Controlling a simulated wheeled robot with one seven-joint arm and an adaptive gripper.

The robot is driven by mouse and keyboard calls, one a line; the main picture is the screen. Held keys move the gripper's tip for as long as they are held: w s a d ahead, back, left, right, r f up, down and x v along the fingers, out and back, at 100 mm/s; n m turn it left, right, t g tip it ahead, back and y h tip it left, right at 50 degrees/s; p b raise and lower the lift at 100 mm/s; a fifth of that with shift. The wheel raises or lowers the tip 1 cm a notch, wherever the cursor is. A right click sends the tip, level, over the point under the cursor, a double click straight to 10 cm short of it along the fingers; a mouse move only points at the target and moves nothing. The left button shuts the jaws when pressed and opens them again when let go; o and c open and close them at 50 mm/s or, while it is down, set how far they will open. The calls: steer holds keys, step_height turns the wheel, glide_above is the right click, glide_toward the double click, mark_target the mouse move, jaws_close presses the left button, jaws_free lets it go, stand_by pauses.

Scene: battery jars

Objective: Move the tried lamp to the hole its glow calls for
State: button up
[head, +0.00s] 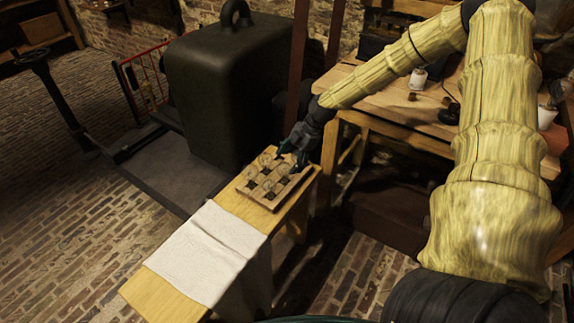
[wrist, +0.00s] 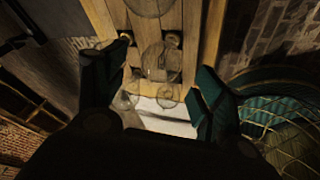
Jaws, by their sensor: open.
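A wooden tray (head: 246,192) with dark round holes and several clear round glass lamps sits at the far end of a narrow bench. In the wrist view, one lamp (wrist: 158,58) lies between my fingers in the picture, and other lamps (wrist: 125,99) (wrist: 167,97) (wrist: 148,5) show around it. No lamp shows a clear glow, and I cannot tell which is the tried one. My gripper (head: 291,153) is over the tray's far right side, fingers spread. It also shows in the wrist view (wrist: 165,58), open and empty. Whether a finger touches a lamp cannot be told.
A white cloth (head: 208,250) covers the middle of the bench (head: 163,296). A large dark case (head: 215,90) with a handle stands behind left. A wooden worktable (head: 440,125) with a small white jar (head: 418,78) stands at right. The brick floor at left is mostly clear.

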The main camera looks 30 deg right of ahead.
steer(key=v, duration=0.7)
stand_by(0.3)
